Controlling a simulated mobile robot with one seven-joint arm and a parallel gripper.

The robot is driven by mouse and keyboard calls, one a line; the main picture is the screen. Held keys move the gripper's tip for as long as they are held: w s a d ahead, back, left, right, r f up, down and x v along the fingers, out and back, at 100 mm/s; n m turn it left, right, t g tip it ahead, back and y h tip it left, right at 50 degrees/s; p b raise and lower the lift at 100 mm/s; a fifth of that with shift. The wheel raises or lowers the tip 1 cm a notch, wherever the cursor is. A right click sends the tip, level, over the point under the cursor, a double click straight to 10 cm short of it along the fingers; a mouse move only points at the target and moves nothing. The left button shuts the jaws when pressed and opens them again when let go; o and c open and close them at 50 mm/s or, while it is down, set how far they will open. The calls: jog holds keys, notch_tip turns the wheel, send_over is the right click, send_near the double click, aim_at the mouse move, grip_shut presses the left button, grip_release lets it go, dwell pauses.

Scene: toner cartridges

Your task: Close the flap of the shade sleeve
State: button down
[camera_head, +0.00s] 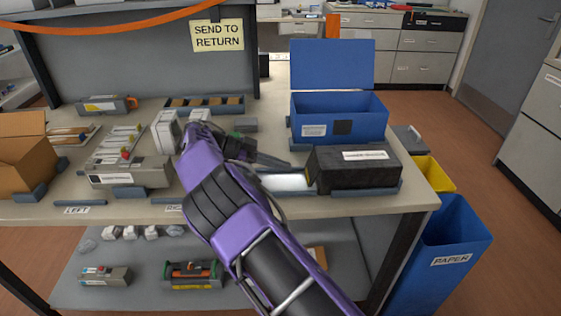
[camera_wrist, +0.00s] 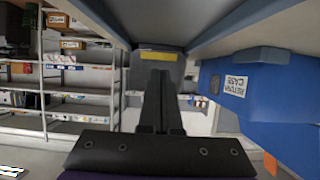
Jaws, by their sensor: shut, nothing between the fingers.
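The black box with a white label at the right of the bench looks like the shade sleeve (camera_head: 365,174); its label is too small to read. A small yellow mark shows at its left end. A flap cannot be clearly made out in the head view. My gripper (camera_head: 286,163) is shut and empty, just left of the sleeve and pointing toward it; contact cannot be told. In the wrist view my shut fingers (camera_wrist: 161,74) point at a grey panel with a yellow strip (camera_wrist: 160,56), which may be the sleeve's end or flap.
The open blue return case (camera_head: 360,122) stands behind the sleeve; it also shows at the right in the wrist view (camera_wrist: 265,100). A white piece (camera_head: 285,182) lies left of the sleeve. Cartridges (camera_head: 130,172) and a cardboard box (camera_head: 25,155) occupy the left. A blue paper bin (camera_head: 445,250) stands at right.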

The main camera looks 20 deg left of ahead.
jog(key=shift+d+f, duration=0.15)
jog(key=shift+f, duration=0.6)
jog(key=shift+w, duration=0.1)
jog(key=shift+r, duration=0.1)
jog(key=shift+r, duration=0.7)
